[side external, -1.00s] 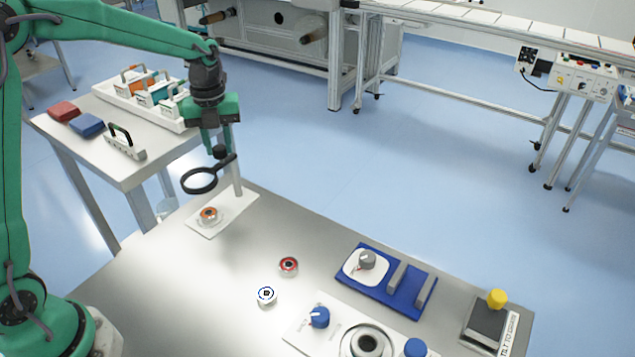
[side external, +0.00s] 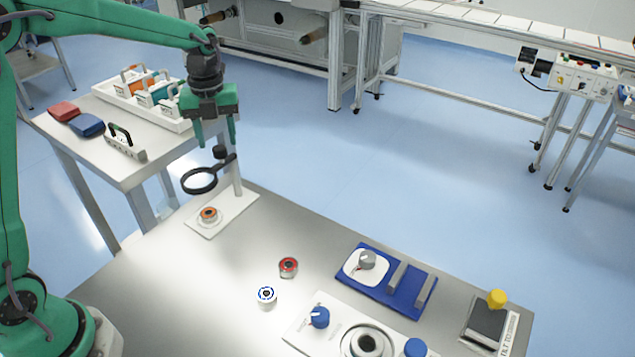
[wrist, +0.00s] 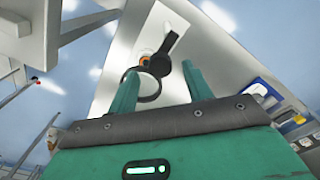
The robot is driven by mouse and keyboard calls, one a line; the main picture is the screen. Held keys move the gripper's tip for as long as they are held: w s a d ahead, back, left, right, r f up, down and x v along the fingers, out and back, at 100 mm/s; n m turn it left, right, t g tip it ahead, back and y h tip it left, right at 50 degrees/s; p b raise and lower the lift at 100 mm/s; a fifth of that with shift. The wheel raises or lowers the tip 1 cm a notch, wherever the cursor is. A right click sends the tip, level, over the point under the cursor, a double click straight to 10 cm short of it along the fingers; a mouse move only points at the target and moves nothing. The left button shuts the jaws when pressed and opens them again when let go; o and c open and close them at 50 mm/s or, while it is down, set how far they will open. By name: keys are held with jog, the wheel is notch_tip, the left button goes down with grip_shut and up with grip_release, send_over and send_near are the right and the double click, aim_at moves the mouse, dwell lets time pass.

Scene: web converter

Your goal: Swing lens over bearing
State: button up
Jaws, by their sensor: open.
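The black ring lens (side external: 199,181) is on a swing arm with a dark knob (side external: 220,152), carried by a light post (side external: 237,178) on a white base plate (side external: 236,212). The orange-centred bearing (side external: 208,214) sits in a holder on that plate, below the lens. In the wrist view the lens ring (wrist: 141,85) partly overlaps the orange bearing (wrist: 146,60). My gripper (side external: 216,145) is open and empty, its fingers pointing down just above the knob. In the wrist view the gripper's fingertips (wrist: 160,75) are on either side of the lens arm.
A red-topped bearing (side external: 288,266) and a blue-and-white one (side external: 267,295) stand on the metal table. A blue tray (side external: 372,293), a white control panel (side external: 298,334) and a tilting block with a yellow knob (side external: 497,298) lie to the right. A side table (side external: 165,146) holds handled items.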

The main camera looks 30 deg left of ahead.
aim_at(216, 150)
jog(key=shift+r, duration=2.95)
jog(key=shift+s, duration=0.1)
jog(key=shift+s+d+r+n, duration=0.15)
jog(key=shift+s+r+n, duration=0.25)
jog(key=shift+n, duration=0.2)
jog(key=s+d+n+t, duration=0.2)
jog(key=s+n, duration=0.9)
jog(key=n, duration=0.2)
jog(key=s+d+n+t, duration=0.2)
jog(key=s+n+t, duration=0.1)
jog(key=s+n, duration=0.8)
jog(key=shift+d+r+n+t, duration=0.3)
jog(key=shift+d+r+n, duration=0.1)
jog(key=shift+n, duration=0.6)
